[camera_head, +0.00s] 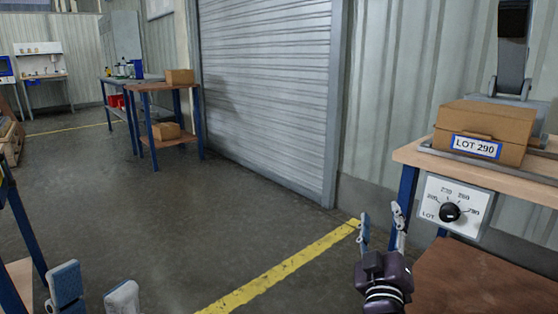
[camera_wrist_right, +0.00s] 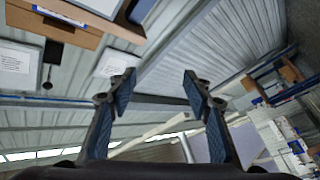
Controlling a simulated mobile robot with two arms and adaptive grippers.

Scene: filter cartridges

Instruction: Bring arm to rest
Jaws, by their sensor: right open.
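My right gripper (camera_head: 382,228) is open and empty at the lower right of the head view, pointing up, left of the workbench. My left gripper (camera_head: 95,292) shows at the bottom left edge of the head view. Its two pale fingertips are apart with nothing visible between them; the rest of it is cut off by the frame.
A workbench (camera_head: 408,154) at right carries a cardboard box (camera_head: 487,123) labelled LOT 290. A dial panel (camera_head: 450,207) hangs on its front, pointer toward the right. A small table (camera_head: 150,87) with boxes stands farther back. The floor (camera_head: 240,215) between is clear, crossed by a yellow line.

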